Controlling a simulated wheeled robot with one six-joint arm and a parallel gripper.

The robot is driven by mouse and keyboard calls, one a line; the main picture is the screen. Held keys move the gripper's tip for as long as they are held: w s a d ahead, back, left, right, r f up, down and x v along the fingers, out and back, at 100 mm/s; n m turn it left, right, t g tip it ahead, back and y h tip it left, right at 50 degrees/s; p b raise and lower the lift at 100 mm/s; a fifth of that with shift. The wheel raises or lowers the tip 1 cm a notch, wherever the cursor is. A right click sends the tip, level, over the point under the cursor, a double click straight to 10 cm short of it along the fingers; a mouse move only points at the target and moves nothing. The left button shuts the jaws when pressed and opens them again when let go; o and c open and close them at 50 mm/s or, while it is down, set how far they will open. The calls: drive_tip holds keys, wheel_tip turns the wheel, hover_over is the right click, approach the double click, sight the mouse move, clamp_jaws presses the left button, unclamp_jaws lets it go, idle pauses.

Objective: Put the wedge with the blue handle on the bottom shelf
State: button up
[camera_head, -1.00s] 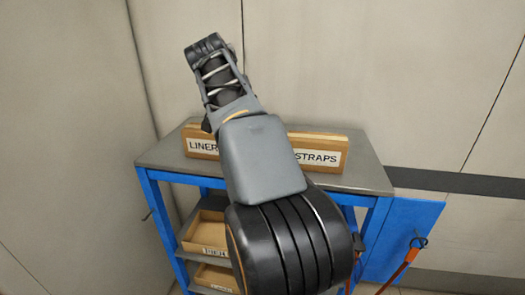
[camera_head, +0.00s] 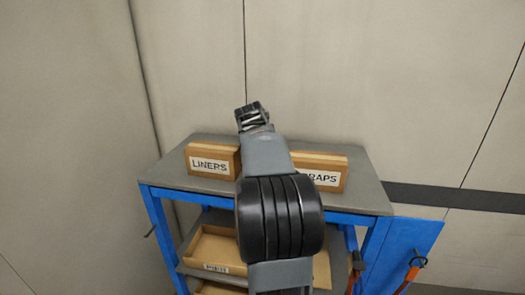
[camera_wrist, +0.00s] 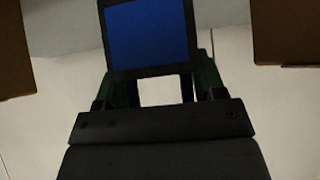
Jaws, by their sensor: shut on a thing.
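My gripper (camera_head: 252,117) is at the far end of my arm, over the back of the cart's grey top, between two labelled boxes. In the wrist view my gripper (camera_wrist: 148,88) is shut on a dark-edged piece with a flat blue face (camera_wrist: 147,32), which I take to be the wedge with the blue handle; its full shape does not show. In the head view my arm hides the held piece. The lower shelves of the blue-framed cart (camera_head: 160,220) show only in part, and the bottom shelf cannot be told clearly.
A LINERS box (camera_head: 210,160) and a STRAPS box (camera_head: 325,178) stand on the cart top on either side of my arm. A cardboard tray (camera_head: 212,267) sits on a shelf below, with another partly visible under it. A blue panel (camera_head: 425,240) is at the right.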

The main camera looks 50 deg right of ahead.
drive_tip(key=shift+d+f, duration=0.2)
drive_tip(key=shift+d, duration=0.05)
drive_tip(key=shift+w+d+f+p, duration=0.15)
drive_tip(key=shift+f+p, duration=0.3)
drive_tip(key=shift+f, duration=1.3)
drive_tip(key=shift+f, duration=0.2)
drive_tip(key=o, duration=1.3)
drive_tip(key=shift+c, duration=0.2)
drive_tip(key=shift+r, duration=0.15)
